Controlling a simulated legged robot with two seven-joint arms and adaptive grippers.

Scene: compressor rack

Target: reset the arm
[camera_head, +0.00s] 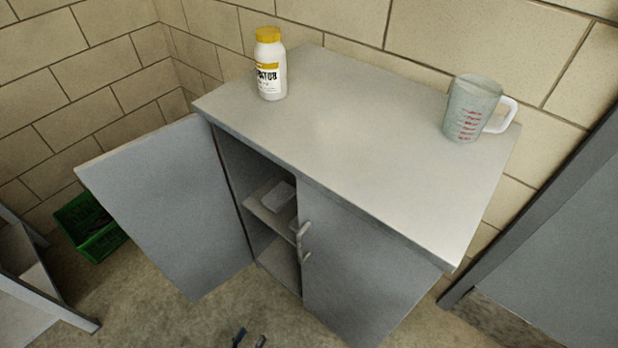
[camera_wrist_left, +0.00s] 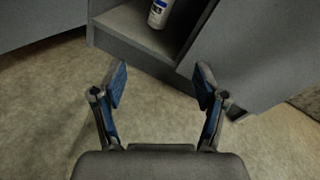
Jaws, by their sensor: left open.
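My left gripper (camera_wrist_left: 160,88) is open and empty in the left wrist view, its two blue-padded fingers apart above the floor in front of the cabinet. In the head view only the tips of the left gripper (camera_head: 249,340) show at the bottom edge, low before the cabinet. The grey cabinet (camera_head: 370,270) has its left door (camera_head: 170,205) swung open and its right door shut. My right gripper is not in view.
A white bottle with a yellow cap (camera_head: 270,65) and a measuring cup (camera_head: 470,108) stand on the cabinet top. A small item (camera_head: 278,195) lies on the inner shelf. Inside, a white bottle (camera_wrist_left: 160,13) shows partly. A green crate (camera_head: 92,228) sits behind the open door.

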